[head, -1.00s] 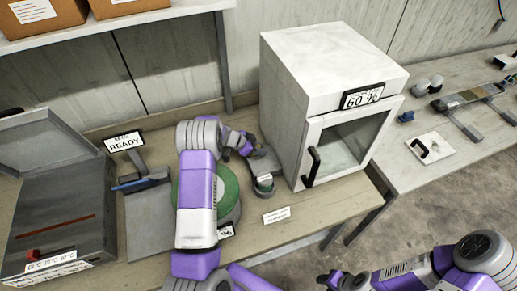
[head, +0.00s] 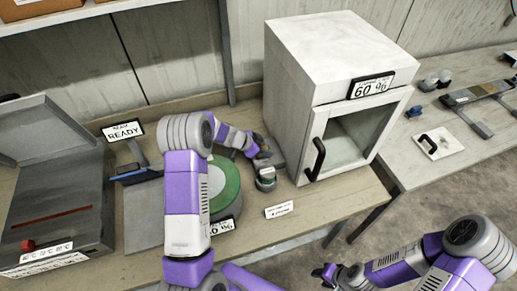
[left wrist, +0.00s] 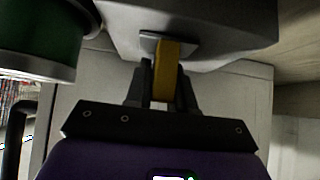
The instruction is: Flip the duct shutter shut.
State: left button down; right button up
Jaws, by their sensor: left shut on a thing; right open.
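My left gripper (head: 258,148) is at a small grey unit (head: 277,158) on the bench, just left of the white cabinet. In the left wrist view my left gripper (left wrist: 163,95) is shut on a yellow tab (left wrist: 165,68), which joins a small plate on a grey body (left wrist: 205,25). This may be the duct shutter's handle, but the shutter is not clearly shown and I cannot tell its position. In the head view the fingers hide the tab. My right gripper (head: 329,274) is open and empty, low over the floor.
A white cabinet (head: 325,60) with a glass door and black handle stands close right of my left gripper. A small round pot (head: 266,180) and a green-rimmed disc (head: 226,190) are near. An open grey case (head: 60,200) lies left.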

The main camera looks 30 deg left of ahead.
pick_arm(q)
jog(key=shift+s+d+f, duration=0.1)
jog(key=shift+d, duration=0.05)
jog(key=c, duration=1)
grip_release()
jog(key=shift+s, duration=0.1)
jog(key=shift+c, duration=0.2)
jog(key=shift+r, duration=0.2)
notch_tip(320, 180, up, 10)
jog(key=shift+f, duration=0.1)
